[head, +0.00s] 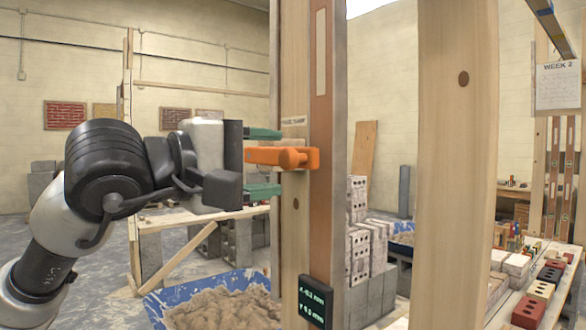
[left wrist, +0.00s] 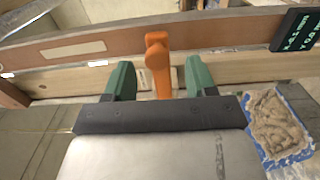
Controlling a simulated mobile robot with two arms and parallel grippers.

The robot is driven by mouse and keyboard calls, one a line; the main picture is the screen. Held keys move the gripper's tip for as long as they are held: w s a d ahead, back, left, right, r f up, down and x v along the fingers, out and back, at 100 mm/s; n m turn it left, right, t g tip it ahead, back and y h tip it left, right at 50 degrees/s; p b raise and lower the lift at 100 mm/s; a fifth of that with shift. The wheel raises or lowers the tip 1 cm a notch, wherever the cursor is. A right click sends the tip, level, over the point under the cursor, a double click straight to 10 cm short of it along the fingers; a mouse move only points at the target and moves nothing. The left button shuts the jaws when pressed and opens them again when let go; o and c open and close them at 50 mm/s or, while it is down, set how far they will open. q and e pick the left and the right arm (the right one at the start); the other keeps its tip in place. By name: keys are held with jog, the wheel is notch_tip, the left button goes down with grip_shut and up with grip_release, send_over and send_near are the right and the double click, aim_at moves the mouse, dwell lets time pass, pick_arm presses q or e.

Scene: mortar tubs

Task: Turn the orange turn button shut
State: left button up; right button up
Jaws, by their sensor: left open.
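The orange turn button (head: 283,157) is mounted on a wooden post (head: 290,225) near the middle of the head view. It lies about horizontal, with its knob at the right and its arm reaching left past the post's edge. My left gripper (head: 263,162) comes in from the left, with one green finger above the button and one below it. In the left wrist view the button (left wrist: 158,65) stands between the two spread green fingers (left wrist: 156,80), with a gap on each side. My right gripper is not in view.
A small dark display (head: 315,301) is fixed low on the post. A second thick wooden post (head: 455,150) stands to the right. A blue tub of mortar (head: 215,300) is below left. Grey blocks (head: 372,250) are stacked behind, and bricks (head: 535,295) lie on a bench at right.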

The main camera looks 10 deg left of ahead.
pick_arm(q)
jog(key=shift+v, duration=2.4)
